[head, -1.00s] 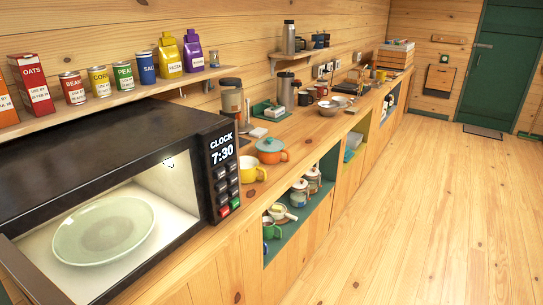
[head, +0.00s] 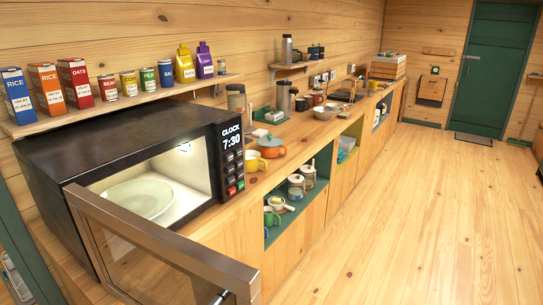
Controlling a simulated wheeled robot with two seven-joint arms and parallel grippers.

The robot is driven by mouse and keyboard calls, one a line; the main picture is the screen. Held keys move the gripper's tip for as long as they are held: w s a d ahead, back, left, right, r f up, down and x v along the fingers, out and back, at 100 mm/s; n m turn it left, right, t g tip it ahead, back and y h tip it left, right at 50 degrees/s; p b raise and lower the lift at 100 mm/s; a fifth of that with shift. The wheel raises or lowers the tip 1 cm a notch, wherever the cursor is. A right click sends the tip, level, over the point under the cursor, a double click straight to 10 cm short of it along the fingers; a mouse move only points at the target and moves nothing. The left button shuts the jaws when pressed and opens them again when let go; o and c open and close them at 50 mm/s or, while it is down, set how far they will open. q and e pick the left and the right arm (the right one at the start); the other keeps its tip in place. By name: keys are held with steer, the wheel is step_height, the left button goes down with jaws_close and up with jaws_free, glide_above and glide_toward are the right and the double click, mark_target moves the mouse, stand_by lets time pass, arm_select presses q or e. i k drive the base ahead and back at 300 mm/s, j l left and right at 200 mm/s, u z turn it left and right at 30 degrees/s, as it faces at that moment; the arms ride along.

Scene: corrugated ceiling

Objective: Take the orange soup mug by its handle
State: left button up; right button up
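An orange round pot-like mug (head: 272,152) with a teal top stands on the wooden counter, just beyond the microwave. It looks upright; its handle is too small to make out clearly. A yellow mug (head: 254,161) stands close in front of it, nearer to the microwave. Neither of my grippers shows in the head view.
The black microwave (head: 110,137) stands open with a pale plate (head: 138,199) inside. Its open door (head: 165,250) juts into the foreground. A shelf above holds boxes, cans and bags. Green cubbies below the counter hold jars (head: 296,186). The wooden floor (head: 430,220) at right is clear.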

mark_target(268, 153)
steer(key=u, duration=1.25)
steer(key=i+l, duration=0.15)
steer(key=l, duration=0.4)
steer(key=i+l, duration=0.15)
steer(key=l, duration=0.35)
steer(key=i+l, duration=0.15)
steer(key=l, duration=0.4)
steer(key=i+l, duration=0.15)
steer(key=l, duration=0.35)
steer(key=i+l, duration=0.1)
steer(key=l, duration=0.45)
steer(key=i+l, duration=0.15)
steer(key=l, duration=0.35)
steer(key=i+l, duration=0.15)
steer(key=l, duration=0.4)
steer(key=i+l, duration=0.15)
steer(key=l, duration=0.35)
